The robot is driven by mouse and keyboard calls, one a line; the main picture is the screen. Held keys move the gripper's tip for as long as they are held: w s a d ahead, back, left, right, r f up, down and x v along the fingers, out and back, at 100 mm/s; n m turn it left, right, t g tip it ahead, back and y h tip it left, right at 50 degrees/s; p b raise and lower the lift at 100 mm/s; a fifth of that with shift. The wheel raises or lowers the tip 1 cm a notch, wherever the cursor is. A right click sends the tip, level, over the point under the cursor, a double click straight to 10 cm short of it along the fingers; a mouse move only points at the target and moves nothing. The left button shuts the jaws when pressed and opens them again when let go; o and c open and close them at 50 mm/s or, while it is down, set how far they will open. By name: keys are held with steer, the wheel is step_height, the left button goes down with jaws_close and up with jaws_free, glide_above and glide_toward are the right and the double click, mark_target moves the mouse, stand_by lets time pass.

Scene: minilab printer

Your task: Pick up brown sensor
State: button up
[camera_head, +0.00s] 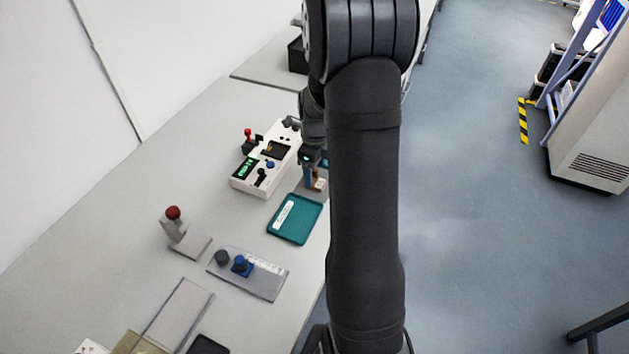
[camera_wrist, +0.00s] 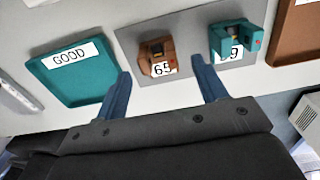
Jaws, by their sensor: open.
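The brown sensor (camera_wrist: 156,52) sits on a grey plate (camera_wrist: 190,72) in the wrist view, above a label reading 65. My gripper (camera_wrist: 163,88) is open and empty, with its two blue fingers apart. The brown sensor lies in the gap between the fingers and beyond their tips in the picture. I cannot tell whether a finger touches it. In the head view my gripper (camera_head: 312,180) is low over the table behind my dark arm link, and the arm hides much of that area.
A teal sensor (camera_wrist: 237,42) stands on the same plate, close to the right finger. A teal GOOD tray (camera_wrist: 45,68) lies to the left, and a brown tray (camera_wrist: 297,38) to the right. A white device (camera_head: 243,185) with knobs is nearby.

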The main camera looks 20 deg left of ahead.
steer(key=shift+f, duration=1.5)
steer(key=c, duration=1)
steer(key=shift+c, duration=0.2)
steer(key=shift+r, duration=0.1)
steer(key=shift+r, duration=0.4)
steer(key=r, duration=0.3)
steer(key=shift+d+r, duration=0.35)
steer(key=shift+r, duration=0.05)
steer(key=d+r, duration=0.2)
steer(key=d, duration=0.1)
steer(key=d+r, duration=0.2)
steer(key=d, duration=0.2)
steer(key=d+r, duration=0.2)
steer(key=d, duration=0.2)
steer(key=shift+r, duration=0.15)
